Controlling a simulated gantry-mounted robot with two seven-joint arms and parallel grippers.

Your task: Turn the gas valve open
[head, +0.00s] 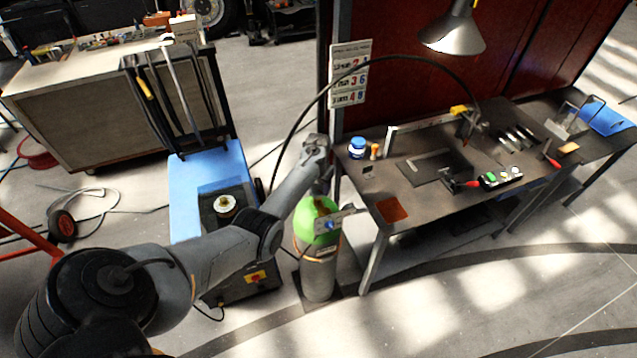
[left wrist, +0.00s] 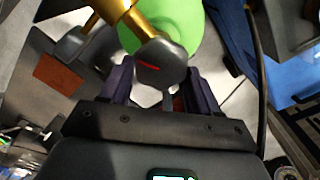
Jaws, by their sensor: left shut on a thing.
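The gas valve shows in the left wrist view as a dark, faceted knob (left wrist: 160,68) with a red line on its face, on a brass-coloured body (left wrist: 112,12). The green top of the gas cylinder (head: 307,218) is behind it in that view; in the head view the cylinder stands upright with a grey lower body. My left gripper (left wrist: 158,78) is shut on the valve knob, with a dark finger on each side. In the head view my left wrist hides the knob. My right gripper is in neither view.
A workbench (head: 376,212) with tools stands right of the cylinder. A blue welding cart (head: 196,172) stands to its left. A black hose (head: 385,57) arches over the bench from near my wrist. A lamp (head: 455,32) hangs above. Open floor lies in front.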

